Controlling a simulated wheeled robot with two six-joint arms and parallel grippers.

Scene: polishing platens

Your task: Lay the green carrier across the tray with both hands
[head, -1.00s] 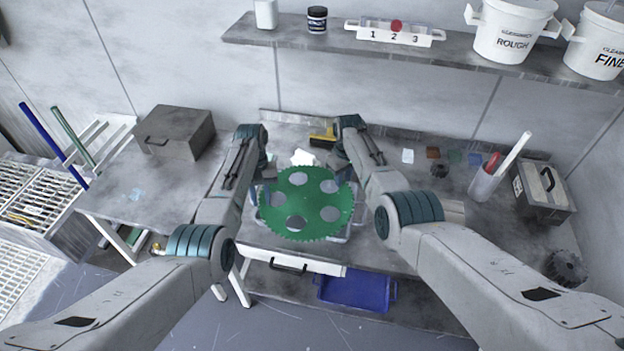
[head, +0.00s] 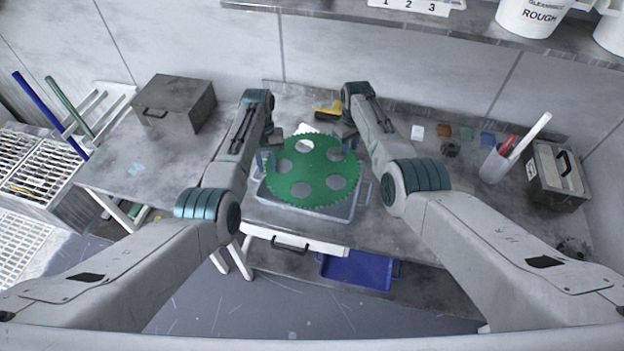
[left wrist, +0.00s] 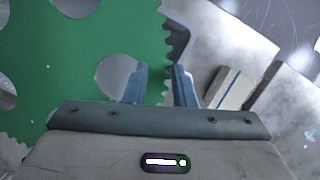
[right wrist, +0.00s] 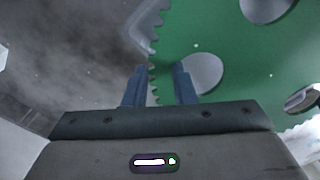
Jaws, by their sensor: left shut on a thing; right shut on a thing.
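The green carrier (head: 311,172) is a flat toothed disc with several round holes, held level above the grey tray (head: 330,213). The tray's front rim and both side handles show past the disc; whether the two touch is hard to tell. My left gripper (head: 266,161) is shut on the disc's left edge; in the left wrist view its fingers (left wrist: 158,88) straddle the toothed rim beside a hole. My right gripper (head: 350,142) is shut on the right edge; in the right wrist view its fingers (right wrist: 158,86) also straddle the rim. The carrier (right wrist: 230,50) fills much of that view.
A yellow-handled brush (head: 328,110) lies behind the disc. Small coloured squares (head: 441,131), a dark ring (head: 450,150) and a holder with tools (head: 497,163) stand to the right. A dark metal box (head: 175,104) is at left. A blue bin (head: 358,269) sits below the bench.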

